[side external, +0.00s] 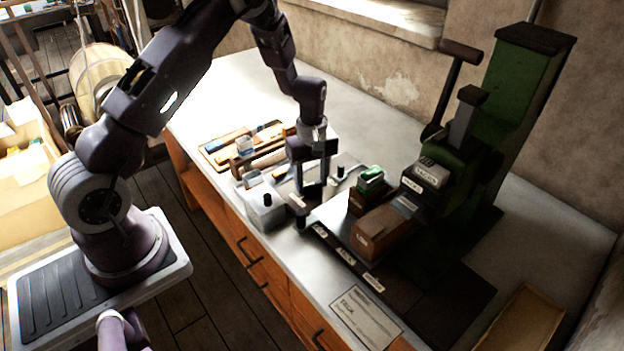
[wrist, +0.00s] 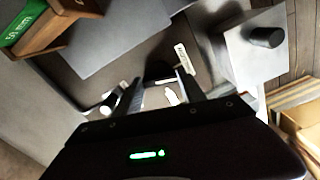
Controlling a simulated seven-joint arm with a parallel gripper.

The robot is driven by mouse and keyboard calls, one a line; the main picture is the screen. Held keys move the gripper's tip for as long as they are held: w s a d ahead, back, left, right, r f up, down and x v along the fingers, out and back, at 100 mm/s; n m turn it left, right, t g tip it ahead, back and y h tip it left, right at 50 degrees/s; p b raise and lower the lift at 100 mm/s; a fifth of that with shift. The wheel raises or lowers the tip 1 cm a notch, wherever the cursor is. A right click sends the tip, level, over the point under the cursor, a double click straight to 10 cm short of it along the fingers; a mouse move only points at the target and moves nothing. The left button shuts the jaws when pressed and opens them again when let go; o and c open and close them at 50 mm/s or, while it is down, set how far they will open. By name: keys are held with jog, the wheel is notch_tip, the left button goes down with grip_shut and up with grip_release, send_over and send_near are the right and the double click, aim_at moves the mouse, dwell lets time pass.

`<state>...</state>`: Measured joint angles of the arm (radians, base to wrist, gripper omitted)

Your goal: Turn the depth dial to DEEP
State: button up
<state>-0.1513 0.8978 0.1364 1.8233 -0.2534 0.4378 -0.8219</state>
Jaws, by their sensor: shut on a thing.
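My gripper (side external: 309,192) points down over the worktop, in front of the green press (side external: 512,95). In the wrist view its two fingers (wrist: 162,88) close around the dark knob of the depth dial (wrist: 160,71). A pale label strip (wrist: 184,58) lies just beyond the knob; its lettering is too small to read. In the side view the fingers hide most of the dial, and a small white label (side external: 297,202) shows at their foot. I cannot tell which mark the dial points to.
A grey block with a black knob (side external: 264,214) stands close left of my gripper. Brown (side external: 382,232) and green-topped boxes stand to the right. A tray of tools (side external: 225,148) lies behind left. A paper card (side external: 358,317) lies at the front edge. The back left worktop is clear.

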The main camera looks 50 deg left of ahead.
aim_at(312, 183)
jog(key=m, duration=0.3)
jog(key=shift+a+m, duration=0.1)
jog(key=shift+m, duration=0.3)
jog(key=m, duration=0.3)
jog(key=shift+m, duration=0.3)
jog(key=m, duration=0.3)
jog(key=shift+w+m, duration=0.1)
jog(key=shift+m, duration=2)
jog(key=o, duration=1.4)
jog(key=shift+c, duration=0.2)
notch_tip(312, 183, up, 7)
jog(key=shift+r, duration=0.1)
